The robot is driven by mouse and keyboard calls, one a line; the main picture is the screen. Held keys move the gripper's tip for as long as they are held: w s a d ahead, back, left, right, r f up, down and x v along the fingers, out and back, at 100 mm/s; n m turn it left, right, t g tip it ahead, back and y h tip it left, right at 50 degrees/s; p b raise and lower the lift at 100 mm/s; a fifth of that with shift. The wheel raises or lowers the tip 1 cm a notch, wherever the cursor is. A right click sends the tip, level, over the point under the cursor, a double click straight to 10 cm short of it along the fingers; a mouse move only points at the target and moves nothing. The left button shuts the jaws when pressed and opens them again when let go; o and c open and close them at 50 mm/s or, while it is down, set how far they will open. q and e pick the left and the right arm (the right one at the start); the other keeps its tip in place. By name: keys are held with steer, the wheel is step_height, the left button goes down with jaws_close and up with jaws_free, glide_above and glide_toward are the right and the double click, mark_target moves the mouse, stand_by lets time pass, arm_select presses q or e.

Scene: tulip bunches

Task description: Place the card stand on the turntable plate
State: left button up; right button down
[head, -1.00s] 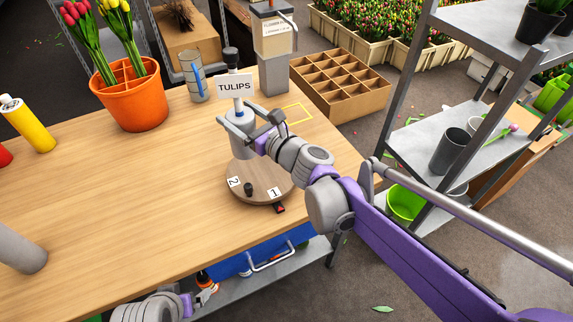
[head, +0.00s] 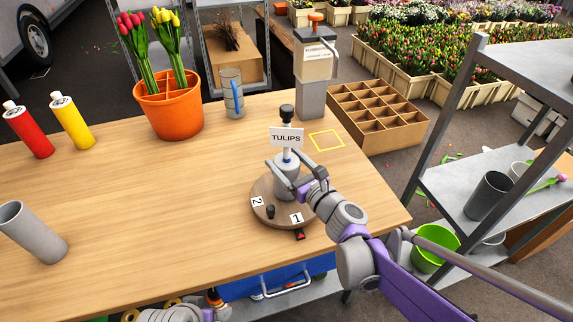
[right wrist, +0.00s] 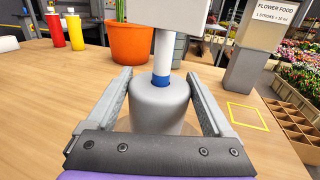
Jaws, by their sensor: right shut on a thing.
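The card stand (head: 287,138) has a white TULIPS card, a black knob on top, a pale post and a grey round base; it looks upright. My right gripper (head: 294,184) is shut on the grey base, with one finger at each side; the base also shows in the right wrist view (right wrist: 160,104). The turntable plate (head: 263,196) is a round wooden disc with labels 1 and 2 and a small black knob. The base is over the plate's back part; whether it touches is hard to tell. My left gripper (head: 222,312) is barely visible at the bottom edge, its fingers unclear.
A yellow square outline (head: 326,141) marks the table behind the plate. A grey dispenser (head: 313,85) and a grey can (head: 231,95) stand at the back. An orange tulip bucket (head: 174,112) is left of them. The table's middle left is clear.

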steer(key=shift+f, duration=0.4)
steer(key=shift+f, duration=0.2)
jaws_free()
steer(key=shift+r, duration=0.1)
